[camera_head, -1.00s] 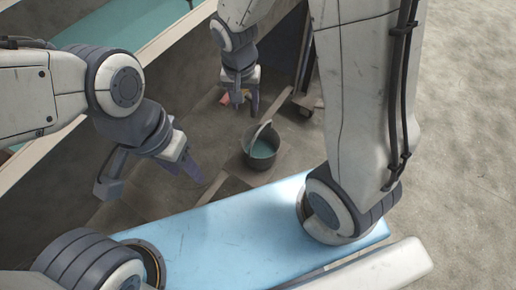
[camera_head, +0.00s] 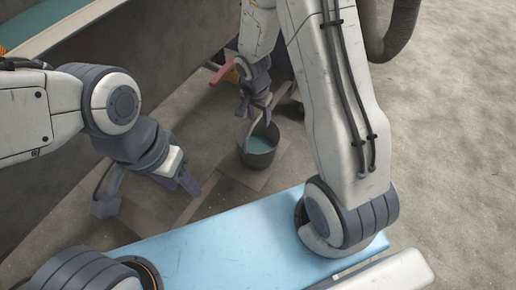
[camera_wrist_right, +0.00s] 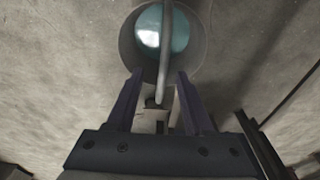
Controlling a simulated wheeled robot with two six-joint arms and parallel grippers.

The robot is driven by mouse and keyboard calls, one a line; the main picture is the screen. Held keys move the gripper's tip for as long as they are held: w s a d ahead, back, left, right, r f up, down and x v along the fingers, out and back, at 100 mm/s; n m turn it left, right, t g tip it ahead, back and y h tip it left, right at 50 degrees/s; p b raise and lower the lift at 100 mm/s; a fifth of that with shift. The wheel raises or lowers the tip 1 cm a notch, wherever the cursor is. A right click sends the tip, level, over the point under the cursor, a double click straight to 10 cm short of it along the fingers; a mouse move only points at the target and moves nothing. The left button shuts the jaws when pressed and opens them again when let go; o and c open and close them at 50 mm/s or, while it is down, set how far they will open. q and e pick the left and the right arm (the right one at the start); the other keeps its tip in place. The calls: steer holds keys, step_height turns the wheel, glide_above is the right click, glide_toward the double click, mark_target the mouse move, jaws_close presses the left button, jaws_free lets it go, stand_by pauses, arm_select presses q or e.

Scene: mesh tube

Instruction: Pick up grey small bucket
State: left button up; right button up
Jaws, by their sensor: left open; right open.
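The grey small bucket (camera_head: 258,158) stands upright on a flat board on the ground, teal inside, with its handle raised. In the right wrist view the bucket (camera_wrist_right: 195,62) is ahead, and its handle (camera_wrist_right: 164,45) runs down between the finger lines. My right gripper (camera_head: 255,115) is open just above the bucket's rim, by the handle. Its fingers (camera_wrist_right: 160,76) are apart on either side of the handle's lower end; whether they touch it I cannot tell. My left gripper (camera_head: 147,197) is open and empty, left of the bucket.
A long grey wall (camera_head: 125,85) runs along the left side. A small red object (camera_head: 221,72) lies behind my right gripper. A thick grey hose (camera_head: 391,35) hangs at the top right. Bare ground (camera_head: 450,130) is clear to the right.

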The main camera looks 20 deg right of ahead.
steer(key=f, duration=0.1)
steer(key=f+b, duration=0.1)
steer(key=f, duration=0.1)
steer(key=f+b, duration=0.1)
steer(key=f, duration=0.1)
steer(key=shift+w+d, duration=0.1)
steer(key=shift+w, duration=0.15)
steer(key=shift+r, duration=0.15)
jaws_close()
stand_by(0.9)
